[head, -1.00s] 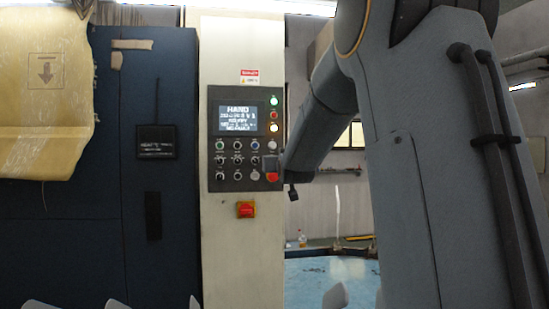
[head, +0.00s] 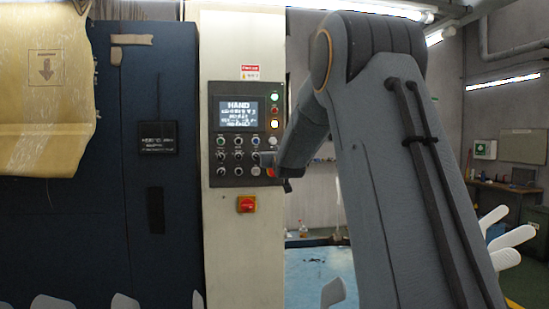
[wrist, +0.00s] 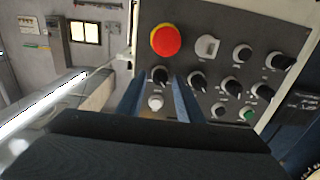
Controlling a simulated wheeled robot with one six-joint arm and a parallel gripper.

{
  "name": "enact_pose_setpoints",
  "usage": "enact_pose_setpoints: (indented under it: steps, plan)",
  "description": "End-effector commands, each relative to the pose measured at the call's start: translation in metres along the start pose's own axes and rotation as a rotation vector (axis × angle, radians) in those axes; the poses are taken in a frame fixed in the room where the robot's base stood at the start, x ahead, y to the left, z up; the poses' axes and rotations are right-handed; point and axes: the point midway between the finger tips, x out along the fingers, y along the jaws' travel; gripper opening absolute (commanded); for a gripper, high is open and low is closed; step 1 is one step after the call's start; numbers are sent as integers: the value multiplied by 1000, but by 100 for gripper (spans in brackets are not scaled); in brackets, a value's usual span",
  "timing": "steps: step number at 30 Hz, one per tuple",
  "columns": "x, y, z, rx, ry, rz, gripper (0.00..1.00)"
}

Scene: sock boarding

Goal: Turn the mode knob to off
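The control panel (head: 215,130) has a lit screen (head: 238,113) headed HAND, above rows of small buttons and black knobs. I cannot read the knob labels, so I cannot tell by label which is the mode knob. My gripper (head: 266,159) is at the panel's lower right, hiding part of it. In the wrist view, which shows the panel turned around, my gripper (wrist: 158,80) has its two blue fingers apart. A black knob (wrist: 160,74) shows between the fingertips; contact is not clear. A white button (wrist: 155,102) shows behind it, between the fingers.
A red emergency button (wrist: 166,40) is close beside the fingertips. Other black knobs (wrist: 197,80) and a green button (wrist: 246,114) are close by. A red switch (head: 246,204) is below the panel. A dark blue cabinet (head: 100,220) stands to the left.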

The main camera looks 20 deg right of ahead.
Motion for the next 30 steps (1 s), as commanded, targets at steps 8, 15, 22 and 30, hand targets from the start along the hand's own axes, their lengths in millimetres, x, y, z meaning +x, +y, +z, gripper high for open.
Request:
enact_pose_setpoints:
  steps: [8,15,22,30]
  plan:
    - [0,0,0,0,0,0,0]
    - [0,0,0,38,1,0,0]
    - [0,0,2,168,2,0,0]
    - [0,1,2,396,1,0,0]
